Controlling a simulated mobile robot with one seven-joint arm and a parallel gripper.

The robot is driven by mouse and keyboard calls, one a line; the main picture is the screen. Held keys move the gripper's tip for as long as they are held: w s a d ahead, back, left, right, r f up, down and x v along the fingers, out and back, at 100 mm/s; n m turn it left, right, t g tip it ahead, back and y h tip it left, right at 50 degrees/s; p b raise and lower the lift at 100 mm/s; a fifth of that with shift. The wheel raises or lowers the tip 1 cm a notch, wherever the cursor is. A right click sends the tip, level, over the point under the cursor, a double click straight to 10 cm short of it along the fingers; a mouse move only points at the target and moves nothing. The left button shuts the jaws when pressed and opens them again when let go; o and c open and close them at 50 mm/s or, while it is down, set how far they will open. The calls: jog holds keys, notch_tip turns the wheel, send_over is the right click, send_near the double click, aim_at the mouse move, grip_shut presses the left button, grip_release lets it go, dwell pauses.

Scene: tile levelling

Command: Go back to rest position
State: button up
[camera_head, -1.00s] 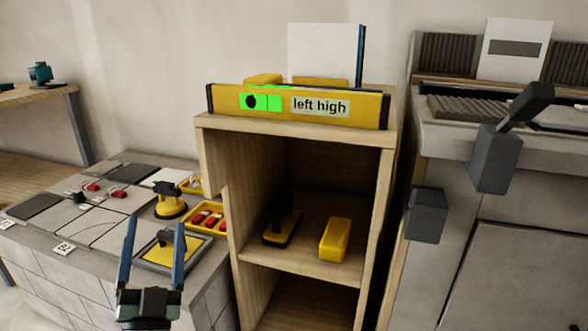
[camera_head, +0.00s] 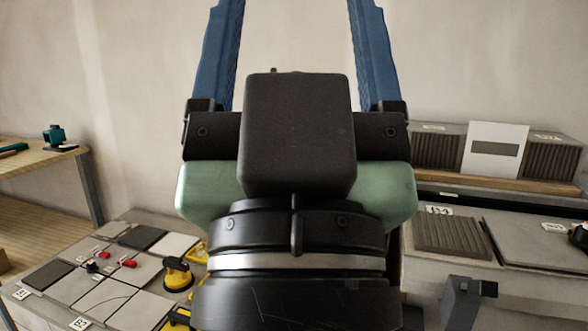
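My gripper (camera_head: 292,50) fills the middle of the head view, raised close to the camera. Its two blue fingers point up and stand wide apart, with only bare wall visible between them. It is open and holds nothing that I can see. The fingertips run out of the top of the picture. My gripper and wrist hide the wooden shelf unit and the yellow level with its "left high" display.
At lower left is a tiled bench (camera_head: 105,290) with grey tiles, red pieces and a yellow suction cup (camera_head: 178,274). A wooden table (camera_head: 40,160) with a teal tool (camera_head: 54,136) stands at far left. At right, a grey counter (camera_head: 540,290) carries a ribbed tile (camera_head: 452,236).

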notch_tip(320, 180, up, 33)
jog(key=p, duration=3.1)
jog(key=shift+a, duration=0.1)
